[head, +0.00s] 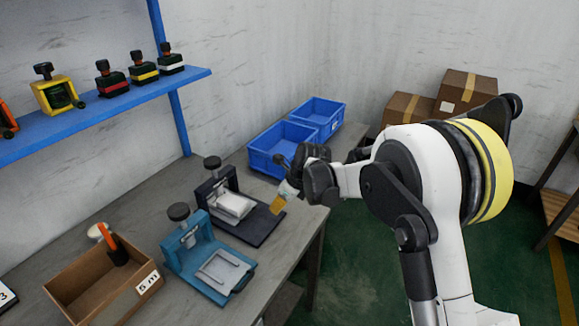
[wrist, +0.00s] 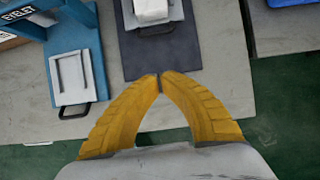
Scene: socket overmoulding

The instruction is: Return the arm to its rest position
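My gripper (head: 278,205) reaches in from the right in the head view, tilted down over the front edge of the workbench (head: 188,302). In the wrist view its yellow fingers (wrist: 159,77) meet at the tips with nothing between them. My white arm (head: 458,262) is bent, with its elbow high at the right. The fingertips appear just in front of the dark press (head: 262,226), which has a white block (head: 234,206) on it. Whether they touch its base is not clear.
A blue press (head: 208,262) stands left of the dark one, and a brown box (head: 82,289) stands farther left. Blue bins (head: 283,148) sit at the bench's far end. Cardboard boxes (head: 466,90) are stacked behind my arm. Green floor (head: 350,260) is open beside the bench.

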